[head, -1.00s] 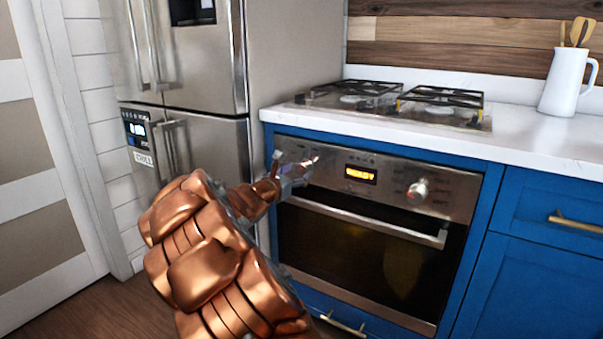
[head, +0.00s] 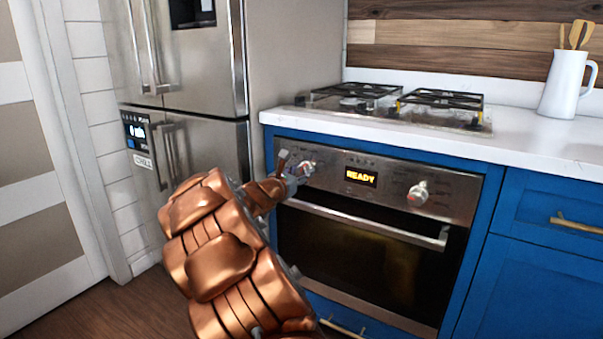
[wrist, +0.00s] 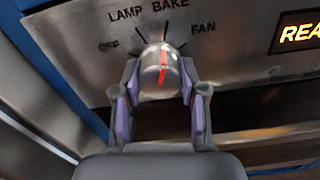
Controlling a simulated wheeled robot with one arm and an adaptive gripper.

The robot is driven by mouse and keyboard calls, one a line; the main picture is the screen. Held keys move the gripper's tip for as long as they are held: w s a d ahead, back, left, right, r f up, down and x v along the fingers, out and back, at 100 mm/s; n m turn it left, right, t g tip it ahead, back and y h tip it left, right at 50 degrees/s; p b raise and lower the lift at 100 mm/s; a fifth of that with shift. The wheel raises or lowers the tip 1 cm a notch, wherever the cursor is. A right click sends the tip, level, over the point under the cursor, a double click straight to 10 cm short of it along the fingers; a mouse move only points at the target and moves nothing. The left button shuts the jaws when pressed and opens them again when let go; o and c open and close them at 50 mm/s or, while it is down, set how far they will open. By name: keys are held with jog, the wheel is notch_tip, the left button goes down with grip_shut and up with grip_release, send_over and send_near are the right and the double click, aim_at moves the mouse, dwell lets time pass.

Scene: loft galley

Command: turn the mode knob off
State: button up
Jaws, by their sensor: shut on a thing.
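The mode knob (wrist: 158,68) is a rounded silver knob on the oven's steel panel, with a red pointer line. OFF, LAMP, BAKE and FAN labels are printed around it in the wrist view. The red line points up, roughly at the BAKE mark. My gripper (wrist: 160,92) has one finger on each side of the knob and is shut on it. In the head view my gripper (head: 296,176) is at the left end of the panel, and the knob (head: 308,167) shows just past the fingertips.
A lit READY display (head: 361,176) is right of the mode knob, and a second knob (head: 417,194) is further right. The oven handle (head: 370,222) runs below the panel. The counter edge (head: 400,147) overhangs above. A steel fridge (head: 190,70) stands to the left.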

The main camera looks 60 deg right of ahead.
jog(key=c, duration=0.3)
jog(key=shift+r+n+p, duration=0.2)
jog(key=shift+n+p, duration=0.1)
jog(key=shift+p, duration=0.75)
jog(key=shift+r+p, duration=0.1)
jog(key=shift+p, duration=0.45)
jog(key=n+p, duration=0.1)
jog(key=p, duration=0.1)
jog(key=shift+r+n+p, duration=0.1)
jog(key=shift+n+p, duration=0.2)
jog(key=shift+p, duration=0.1)
jog(key=n+p, duration=0.5)
jog(key=p, duration=0.6)
jog(key=n+p, duration=0.1)
jog(key=p, duration=0.1)
jog(key=n+p, duration=0.2)
jog(key=p, duration=0.1)
jog(key=shift+f+n, duration=0.2)
jog(key=shift+n, duration=0.1)
jog(key=shift+f+n+p, duration=0.2)
jog(key=shift+n+p, duration=1.05)
jog(key=shift+n, duration=1.25)
